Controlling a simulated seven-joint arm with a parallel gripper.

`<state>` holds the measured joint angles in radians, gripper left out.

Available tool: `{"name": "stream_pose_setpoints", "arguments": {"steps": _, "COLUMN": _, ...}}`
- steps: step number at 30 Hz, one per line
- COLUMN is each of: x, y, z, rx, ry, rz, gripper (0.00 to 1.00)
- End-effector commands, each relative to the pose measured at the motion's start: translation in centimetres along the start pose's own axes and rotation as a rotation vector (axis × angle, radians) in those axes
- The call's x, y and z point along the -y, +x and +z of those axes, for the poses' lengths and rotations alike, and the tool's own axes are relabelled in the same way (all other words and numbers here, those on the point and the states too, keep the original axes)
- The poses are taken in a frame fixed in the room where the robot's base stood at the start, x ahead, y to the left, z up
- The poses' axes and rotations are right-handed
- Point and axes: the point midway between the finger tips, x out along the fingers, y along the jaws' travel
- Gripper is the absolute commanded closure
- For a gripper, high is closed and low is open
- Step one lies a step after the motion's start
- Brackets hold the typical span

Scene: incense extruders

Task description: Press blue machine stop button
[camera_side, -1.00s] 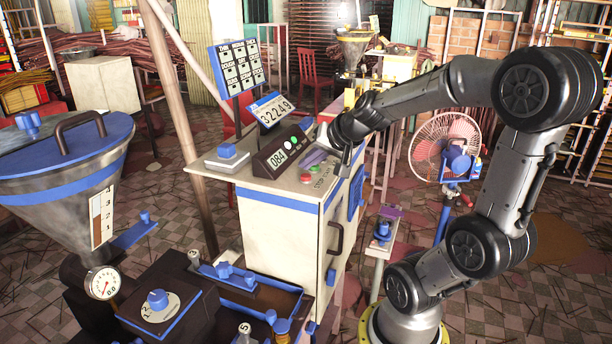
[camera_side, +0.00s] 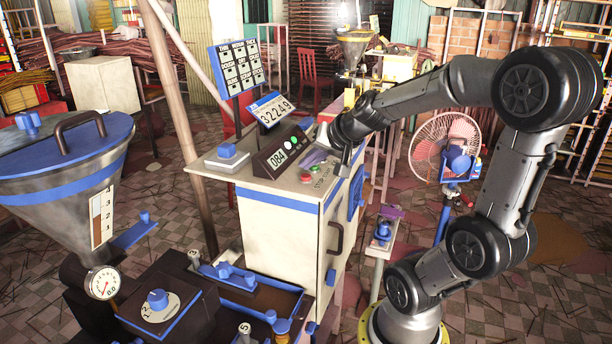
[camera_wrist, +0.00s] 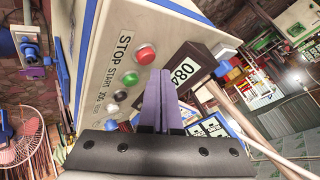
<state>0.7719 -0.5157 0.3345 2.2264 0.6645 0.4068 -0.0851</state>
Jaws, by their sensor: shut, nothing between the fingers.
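The blue-striped machine cabinet (camera_side: 277,222) stands in the middle of the side view. Its top carries a red button (camera_side: 305,178) and a green button (camera_side: 315,168). In the wrist view the red button (camera_wrist: 145,55) sits beside the printed word STOP, and the green button (camera_wrist: 130,78) is beside START. Several smaller knobs follow towards the gripper. My gripper (camera_side: 314,158) is shut and empty above the panel. Its purple fingers (camera_wrist: 161,74) appear right of the buttons in the wrist view, apart from the red button in the picture; their height is unclear.
A dark counter box (camera_side: 282,154) reading 084 stands close to the fingers. A tilted display (camera_side: 271,110) and a sign board (camera_side: 236,67) rise behind it. A metal hopper (camera_side: 62,180) stands at left. A pink fan (camera_side: 444,146) stands at right.

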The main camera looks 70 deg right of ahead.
Motion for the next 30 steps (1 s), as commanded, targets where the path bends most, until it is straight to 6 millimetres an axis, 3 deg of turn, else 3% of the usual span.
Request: {"name": "stream_pose_setpoints", "arguments": {"steps": 30, "x": -0.43, "y": 0.61, "z": 0.47, "rx": 0.001, "ry": 0.0, "rz": 0.0, "gripper": 1.0}}
